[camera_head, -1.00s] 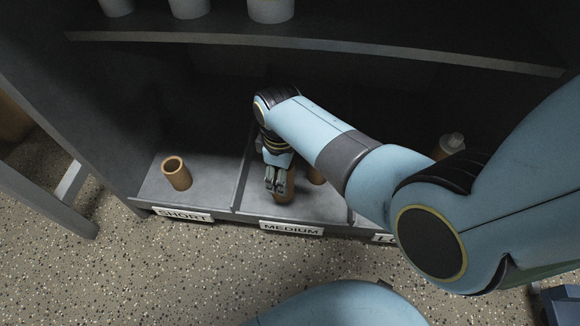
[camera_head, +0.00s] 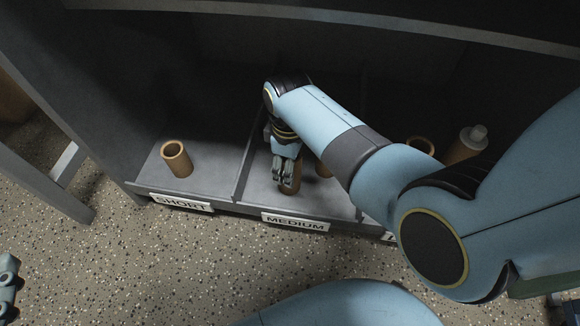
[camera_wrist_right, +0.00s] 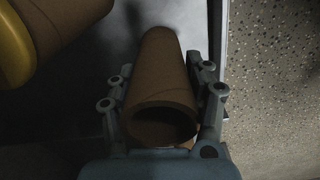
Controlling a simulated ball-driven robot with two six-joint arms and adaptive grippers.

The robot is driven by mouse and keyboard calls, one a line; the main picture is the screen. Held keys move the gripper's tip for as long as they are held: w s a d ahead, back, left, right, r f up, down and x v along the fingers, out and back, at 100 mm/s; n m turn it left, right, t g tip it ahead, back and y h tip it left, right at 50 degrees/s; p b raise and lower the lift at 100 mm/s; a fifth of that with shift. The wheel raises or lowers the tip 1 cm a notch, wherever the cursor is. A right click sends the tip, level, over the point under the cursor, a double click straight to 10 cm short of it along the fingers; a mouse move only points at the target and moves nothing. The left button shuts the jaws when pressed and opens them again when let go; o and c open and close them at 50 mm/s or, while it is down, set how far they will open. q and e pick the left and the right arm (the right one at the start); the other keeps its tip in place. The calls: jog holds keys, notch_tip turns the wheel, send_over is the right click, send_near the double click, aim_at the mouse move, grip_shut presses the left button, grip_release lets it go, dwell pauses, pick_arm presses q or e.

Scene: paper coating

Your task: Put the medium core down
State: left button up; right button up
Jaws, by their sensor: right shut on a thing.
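My right gripper (camera_head: 286,174) is shut on the medium core (camera_head: 290,187), a brown cardboard tube, in the middle compartment (camera_head: 262,190) labelled MEDIUM. In the right wrist view the core (camera_wrist_right: 163,85) stands between the two fingers (camera_wrist_right: 163,98), its open end towards the camera. I cannot tell whether its far end touches the compartment floor.
A short core (camera_head: 177,160) stands in the compartment labelled SHORT (camera_head: 180,202). More cores (camera_head: 420,146) stand at the right, partly behind my arm, one with a pale top (camera_head: 474,136). A divider (camera_head: 247,160) separates the compartments. A shelf edge (camera_head: 330,24) runs above.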

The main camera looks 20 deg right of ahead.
pick_arm(q)
jog(key=shift+w+r, duration=0.1)
jog(key=shift+r, duration=0.1)
pick_arm(e)
jog(key=o, duration=1.2)
jog(key=shift+f, duration=0.1)
pick_arm(q)
jog(key=shift+w+r, duration=0.1)
jog(key=s+a+f+g+y+p, duration=0.1)
jog(key=s+f+g+p, duration=0.2)
jog(key=s+f+g, duration=0.35)
jog(key=shift+s+a+r+n+g+p, duration=0.1)
jog(key=shift+s+r+n+g+p, duration=0.1)
jog(key=shift+r+g+p, duration=0.7)
jog(key=shift+s+a+r+n+g+p, duration=0.15)
jog(key=shift+s+r+g+p, duration=0.1)
jog(key=shift+r+g+p, duration=0.65)
jog(key=shift+s+r+n+g+p, duration=0.2)
jog(key=shift+r+g+p, duration=0.5)
jog(key=shift+r+g, duration=0.35)
pick_arm(e)
jog(key=shift+r, duration=6.15)
